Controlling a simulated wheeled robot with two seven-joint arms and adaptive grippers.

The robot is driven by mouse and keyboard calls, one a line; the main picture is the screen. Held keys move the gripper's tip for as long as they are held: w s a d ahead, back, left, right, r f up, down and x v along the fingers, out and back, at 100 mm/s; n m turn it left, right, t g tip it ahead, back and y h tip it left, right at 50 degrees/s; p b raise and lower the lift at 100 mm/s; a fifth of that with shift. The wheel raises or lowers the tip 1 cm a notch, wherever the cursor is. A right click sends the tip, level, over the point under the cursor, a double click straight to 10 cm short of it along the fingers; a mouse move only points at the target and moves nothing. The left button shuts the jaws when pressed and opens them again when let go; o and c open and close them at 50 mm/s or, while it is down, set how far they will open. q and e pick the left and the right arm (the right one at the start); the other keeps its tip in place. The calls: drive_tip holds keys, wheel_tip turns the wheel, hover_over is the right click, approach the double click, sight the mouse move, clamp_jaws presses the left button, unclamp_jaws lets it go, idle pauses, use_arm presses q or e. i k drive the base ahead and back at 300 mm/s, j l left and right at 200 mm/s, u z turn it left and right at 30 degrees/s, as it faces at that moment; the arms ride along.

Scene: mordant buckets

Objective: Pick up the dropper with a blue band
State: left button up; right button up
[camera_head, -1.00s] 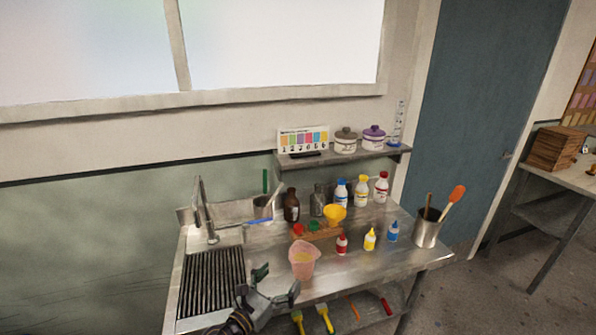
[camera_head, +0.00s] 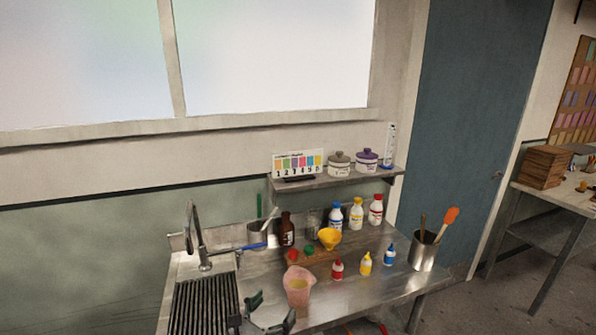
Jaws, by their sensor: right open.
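A small dropper bottle with blue on it (camera_head: 389,254) stands upright on the right part of the steel counter, and I take it as the dropper with a blue band. A similar yellow dropper bottle (camera_head: 366,263) and a red one (camera_head: 337,269) stand in a row to its left. My right gripper (camera_head: 273,308) is at the bottom edge of the view, open and empty, with its fingers apart. It is in front of the pink beaker, well to the left of the blue dropper. My left gripper is not in view.
The pink translucent beaker (camera_head: 298,286) stands between my right gripper and the droppers. A metal can with utensils (camera_head: 424,251) is right of the blue dropper. Taller bottles, a yellow funnel (camera_head: 329,238) and a wooden rack are behind. The sink (camera_head: 206,303) is at the left.

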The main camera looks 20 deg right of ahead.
sight(389, 255)
drive_tip(key=z, duration=1.3)
